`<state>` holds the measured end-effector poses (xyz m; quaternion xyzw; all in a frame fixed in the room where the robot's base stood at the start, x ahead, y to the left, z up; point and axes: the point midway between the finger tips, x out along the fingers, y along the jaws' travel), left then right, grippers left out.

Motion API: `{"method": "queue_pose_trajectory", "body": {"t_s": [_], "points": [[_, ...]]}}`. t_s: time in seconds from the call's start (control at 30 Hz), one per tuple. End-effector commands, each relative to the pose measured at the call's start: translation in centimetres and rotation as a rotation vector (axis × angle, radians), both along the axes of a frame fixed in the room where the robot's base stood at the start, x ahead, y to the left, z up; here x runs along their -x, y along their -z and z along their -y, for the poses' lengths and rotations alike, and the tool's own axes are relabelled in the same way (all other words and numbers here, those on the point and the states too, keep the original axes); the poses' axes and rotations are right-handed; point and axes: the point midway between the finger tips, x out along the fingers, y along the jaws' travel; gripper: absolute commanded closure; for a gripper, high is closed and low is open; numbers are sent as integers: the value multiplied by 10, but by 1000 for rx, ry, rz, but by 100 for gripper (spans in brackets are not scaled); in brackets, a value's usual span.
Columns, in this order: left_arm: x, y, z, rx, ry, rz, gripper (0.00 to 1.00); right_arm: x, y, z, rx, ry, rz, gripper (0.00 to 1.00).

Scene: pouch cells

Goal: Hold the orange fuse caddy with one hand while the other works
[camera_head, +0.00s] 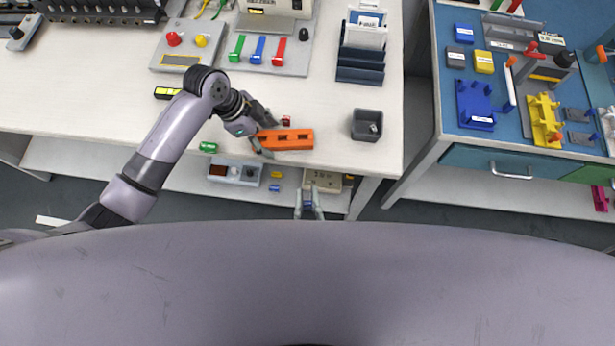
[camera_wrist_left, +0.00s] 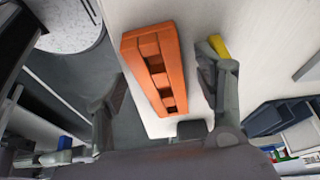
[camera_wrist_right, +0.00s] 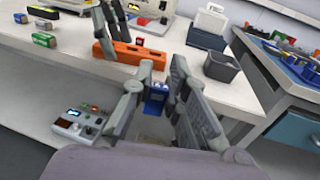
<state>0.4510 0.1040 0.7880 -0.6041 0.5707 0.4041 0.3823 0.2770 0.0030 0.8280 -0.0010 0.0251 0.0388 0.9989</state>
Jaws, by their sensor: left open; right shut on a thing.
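The orange fuse caddy (camera_head: 287,140) lies at the front edge of the white table. In the left wrist view the caddy (camera_wrist_left: 155,70) shows a row of dark slots. My left gripper (camera_head: 266,132) is open, with its fingers on either side of the caddy's left end; I cannot tell whether they touch it. My right gripper (camera_head: 308,200) is shut on a small blue block (camera_wrist_right: 155,99), possibly a fuse. It holds the block in front of the table edge, apart from the caddy.
A small red block (camera_head: 286,120) is just behind the caddy, and a green one (camera_head: 208,147) is to its left. A grey bin (camera_head: 367,125) stands to the right. A lower shelf (camera_head: 110,165) holds a grey device (camera_head: 235,172). A blue bench (camera_head: 500,150) is at the right.

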Motion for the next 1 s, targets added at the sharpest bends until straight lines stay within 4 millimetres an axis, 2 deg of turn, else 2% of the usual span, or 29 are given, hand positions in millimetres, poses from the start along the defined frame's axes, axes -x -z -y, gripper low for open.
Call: {"method": "queue_pose_trajectory", "body": {"t_s": [0.13, 0.27, 0.5, 0.7, 0.83, 1.0], "points": [[0, -3, -1, 0, 1, 1, 37, 0, 0, 0, 0, 0, 0, 100], [-1, -17, -7, -1, 0, 3, 37, 0, 0, 0, 0, 0, 0, 100], [0, -64, -27, -2, 0, 5, 37, 0, 0, 0, 0, 0, 0, 100], [1, -96, -40, -1, -1, 3, 37, 0, 0, 0, 0, 0, 0, 100], [2, -107, -45, -1, 0, 2, 37, 0, 0, 0, 0, 0, 0, 100], [3, -111, -46, 0, 0, -1, 37, 0, 0, 0, 0, 0, 0, 100]]}}
